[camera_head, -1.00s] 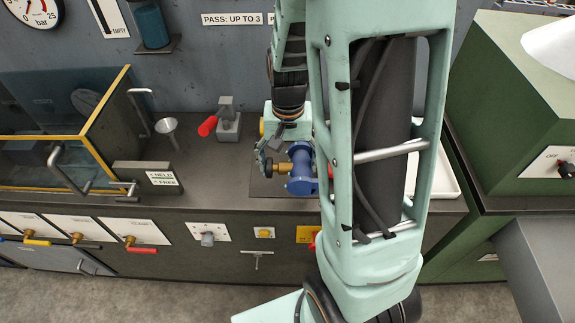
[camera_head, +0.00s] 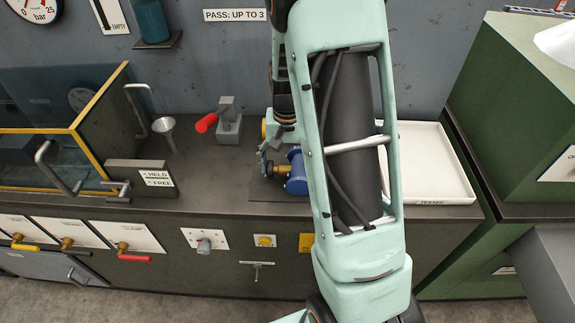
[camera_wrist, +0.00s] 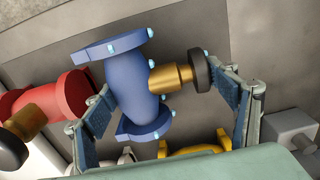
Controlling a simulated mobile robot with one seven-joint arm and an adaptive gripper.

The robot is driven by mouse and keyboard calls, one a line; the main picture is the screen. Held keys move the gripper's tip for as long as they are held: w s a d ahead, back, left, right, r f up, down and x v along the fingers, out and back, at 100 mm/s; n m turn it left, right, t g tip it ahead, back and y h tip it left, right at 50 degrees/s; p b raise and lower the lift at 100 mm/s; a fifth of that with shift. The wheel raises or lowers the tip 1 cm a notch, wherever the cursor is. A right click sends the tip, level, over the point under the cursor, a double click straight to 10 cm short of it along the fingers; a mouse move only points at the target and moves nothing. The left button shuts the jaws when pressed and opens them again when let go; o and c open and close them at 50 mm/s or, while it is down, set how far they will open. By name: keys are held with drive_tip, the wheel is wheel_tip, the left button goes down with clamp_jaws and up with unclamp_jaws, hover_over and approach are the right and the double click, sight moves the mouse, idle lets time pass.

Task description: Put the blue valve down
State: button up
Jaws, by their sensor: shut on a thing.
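The blue valve (camera_wrist: 128,85), with two round flanges, a brass stem and a black handwheel, lies between the fingers of my gripper (camera_wrist: 163,92) in the wrist view. One finger is at the blue body, the other beside the handwheel. In the head view the blue valve (camera_head: 297,173) is at the right end of my gripper (camera_head: 272,153), over or on a dark mat (camera_head: 262,193) on the bench. My arm hides its right side. I cannot tell whether the valve touches the surface.
A red valve (camera_wrist: 74,90) lies close left in the wrist view, with part of a yellow one (camera_wrist: 195,144) below. A white tray (camera_head: 425,150) stands right of my arm. A red-handled fixture (camera_head: 229,123) and a funnel (camera_head: 165,130) stand to the left.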

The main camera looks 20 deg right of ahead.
drive_tip(key=shift+w+f, duration=0.1)
drive_tip(key=shift+f, duration=0.2)
drive_tip(key=shift+f, duration=0.1)
drive_tip(key=o, duration=2.1)
drive_tip(key=shift+f, duration=0.1)
